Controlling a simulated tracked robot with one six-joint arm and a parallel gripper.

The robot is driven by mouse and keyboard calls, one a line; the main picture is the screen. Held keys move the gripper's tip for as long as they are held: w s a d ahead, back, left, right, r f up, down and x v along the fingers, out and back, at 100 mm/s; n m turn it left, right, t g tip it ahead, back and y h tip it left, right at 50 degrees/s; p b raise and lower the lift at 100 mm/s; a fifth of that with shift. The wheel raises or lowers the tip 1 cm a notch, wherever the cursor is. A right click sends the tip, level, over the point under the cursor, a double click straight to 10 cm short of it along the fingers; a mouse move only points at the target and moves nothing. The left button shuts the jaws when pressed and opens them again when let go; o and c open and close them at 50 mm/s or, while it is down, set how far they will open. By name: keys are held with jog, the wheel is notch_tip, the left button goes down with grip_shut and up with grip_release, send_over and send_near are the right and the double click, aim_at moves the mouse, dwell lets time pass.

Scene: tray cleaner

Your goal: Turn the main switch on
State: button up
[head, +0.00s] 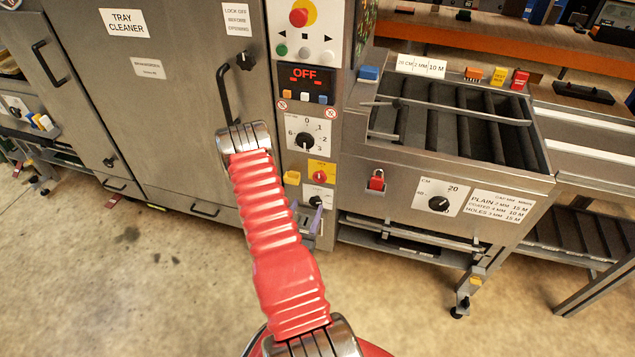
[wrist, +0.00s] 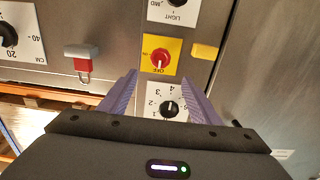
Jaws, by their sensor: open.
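The main switch is a red rotary knob on a yellow plate (head: 320,172), low on the control panel. It also shows in the wrist view (wrist: 160,57), upside down, with small lettering that seems to read OFF. My gripper (wrist: 159,78) is open and empty. Its two purple fingers lie either side of the switch's lower edge in the wrist view; I cannot tell whether they touch the panel. In the head view, a purple finger (head: 317,219) shows below the switch, and my red arm hides part of the gripper.
A black dial on a white plate (wrist: 170,107) shows between my fingers. A yellow block (wrist: 206,51) sits beside the switch. A red padlock (head: 376,181) hangs on the neighbouring conveyor unit. A larger dial (head: 305,139) is above the switch. The floor in front is clear.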

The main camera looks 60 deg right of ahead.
aim_at(319, 178)
jog(key=d, duration=0.4)
jog(key=w+d, duration=0.1)
jog(key=d, duration=0.4)
jog(key=w+d, duration=0.1)
jog(key=d, duration=0.3)
jog(key=shift+w+d, duration=0.1)
jog(key=shift+d, duration=0.2)
jog(key=shift+c, duration=0.4)
jog(key=c, duration=0.9)
jog(key=shift+a, duration=0.2)
jog(key=shift+d, duration=0.15)
